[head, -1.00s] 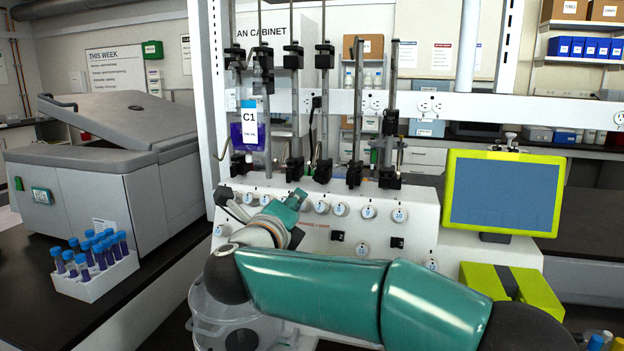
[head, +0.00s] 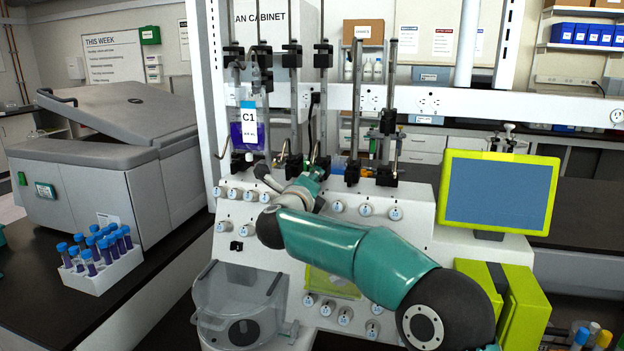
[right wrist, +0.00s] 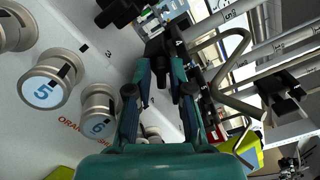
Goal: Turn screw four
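A row of white numbered knobs (head: 395,213) runs along the sloped front of the white cell processor (head: 415,245). Black clamps (head: 352,172) hold upright metal rods above them. In the right wrist view a knob marked 5 (right wrist: 46,82) and one marked 6 (right wrist: 100,108) are left of my right gripper (right wrist: 164,75). In the head view my right gripper (head: 321,164) reaches the lower clamps, partly hidden by my arm. My left gripper is out of view.
A purple bag labelled C1 (head: 249,130) hangs at the left rods. A green-framed screen (head: 500,193) stands at right. A clear round bowl (head: 215,290) sits at the processor's lower front. A white rack (head: 98,278) of blue-capped tubes stands at left.

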